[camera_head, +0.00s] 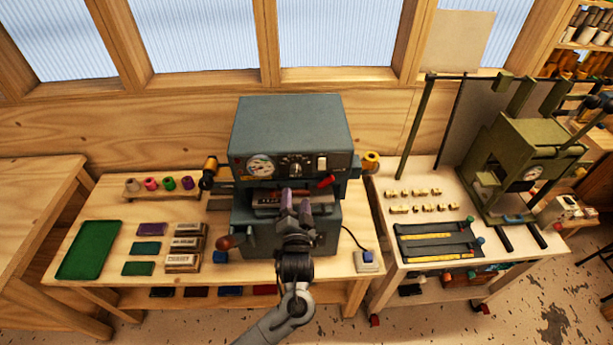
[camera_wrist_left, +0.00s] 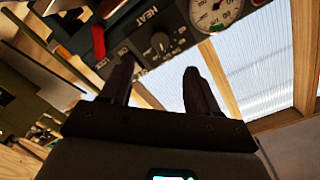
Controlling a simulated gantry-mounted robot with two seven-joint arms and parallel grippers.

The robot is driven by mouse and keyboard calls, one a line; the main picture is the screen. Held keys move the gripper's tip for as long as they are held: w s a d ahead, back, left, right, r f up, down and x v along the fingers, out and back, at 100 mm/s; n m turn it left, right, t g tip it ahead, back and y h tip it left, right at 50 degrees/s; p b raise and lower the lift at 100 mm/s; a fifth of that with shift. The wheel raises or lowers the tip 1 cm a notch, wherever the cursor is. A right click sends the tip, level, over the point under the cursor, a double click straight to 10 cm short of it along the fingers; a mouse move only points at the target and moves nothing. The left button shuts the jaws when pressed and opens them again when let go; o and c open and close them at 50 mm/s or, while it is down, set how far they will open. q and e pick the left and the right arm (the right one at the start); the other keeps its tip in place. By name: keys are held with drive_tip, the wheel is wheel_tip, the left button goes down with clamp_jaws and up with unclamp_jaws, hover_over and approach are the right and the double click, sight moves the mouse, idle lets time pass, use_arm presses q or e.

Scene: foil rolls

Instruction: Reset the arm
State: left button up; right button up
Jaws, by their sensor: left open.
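My left gripper (camera_head: 294,200) is in front of the grey foil-stamping machine (camera_head: 290,130), near its opening, in the head view. In the left wrist view my left gripper (camera_wrist_left: 160,85) has its two dark fingers spread, with nothing between them. The machine's panel (camera_wrist_left: 160,35) with a dial and the word HEAT shows beyond the fingers. I cannot tell from the head view whether the fingers touch the machine. My right gripper is not in view.
Left of the machine are a green tray (camera_head: 90,250), a rack of coloured foil rolls (camera_head: 160,185) and several stacked blocks (camera_head: 185,245). A corded switch (camera_head: 367,261) lies to its right. A second table (camera_head: 400,280) holds brass pieces and a green press (camera_head: 525,160).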

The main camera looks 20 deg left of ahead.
use_arm(q)
drive_tip(key=s+a+f+g+h+p, duration=0.1)
drive_tip(key=s+a+f+g+p, duration=0.15)
drive_tip(key=s+f, duration=0.4)
drive_tip(key=s+a+f+g+p, duration=0.2)
drive_tip(key=s+f+p, duration=0.15)
drive_tip(key=s, duration=0.55)
drive_tip(key=s+r+n+g+h+p, duration=0.1)
drive_tip(key=s+r+g, duration=0.3)
drive_tip(key=s, duration=0.6)
drive_tip(key=s+r+n+g+h+p, duration=0.1)
drive_tip(key=s+r+g+h, duration=0.3)
drive_tip(key=s, duration=0.6)
drive_tip(key=shift+s+d+r+n+p, duration=0.2)
drive_tip(key=shift+s+d+n+p, duration=0.15)
drive_tip(key=shift+n, duration=0.25)
drive_tip(key=shift+g, duration=0.25)
